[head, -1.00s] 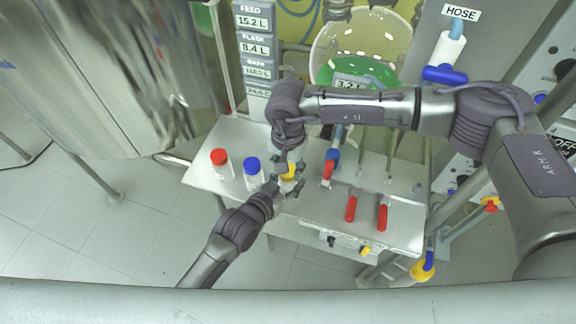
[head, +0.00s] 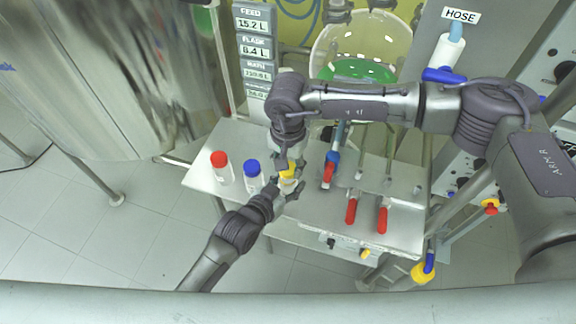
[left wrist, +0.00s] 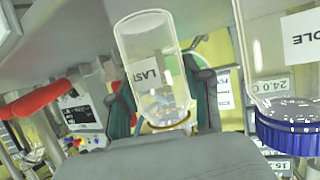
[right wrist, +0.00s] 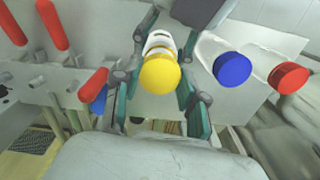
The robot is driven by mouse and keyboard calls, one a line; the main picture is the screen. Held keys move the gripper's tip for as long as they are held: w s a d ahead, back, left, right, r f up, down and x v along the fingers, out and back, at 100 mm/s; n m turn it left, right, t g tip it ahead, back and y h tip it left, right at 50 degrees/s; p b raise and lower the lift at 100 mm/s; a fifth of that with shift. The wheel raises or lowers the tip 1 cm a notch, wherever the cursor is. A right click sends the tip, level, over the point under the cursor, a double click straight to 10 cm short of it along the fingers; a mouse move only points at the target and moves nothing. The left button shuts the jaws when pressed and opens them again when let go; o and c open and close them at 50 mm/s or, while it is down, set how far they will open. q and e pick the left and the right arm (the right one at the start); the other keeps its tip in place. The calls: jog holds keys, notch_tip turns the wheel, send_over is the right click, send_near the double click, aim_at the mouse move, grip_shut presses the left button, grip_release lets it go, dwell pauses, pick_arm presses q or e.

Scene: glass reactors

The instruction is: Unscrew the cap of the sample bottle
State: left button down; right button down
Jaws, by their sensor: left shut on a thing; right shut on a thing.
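The sample bottle with a yellow cap (head: 289,172) is at the table's front, right of two other bottles.
A blue-capped bottle (head: 252,172) stands close left of my grippers, with a red-capped bottle (head: 221,168) further left. Red-handled valves (head: 351,211) are to the right on the table (head: 320,222). A round glass vessel (head: 361,45) with green liquid is behind.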

jog(key=shift+r, duration=0.2)
pick_arm(q)
jog(key=shift+f, duration=0.1)
pick_arm(e)
jog(key=shift+r, duration=1.95)
pick_arm(q)
jog(key=shift+c, duration=2.1)
grip_release()
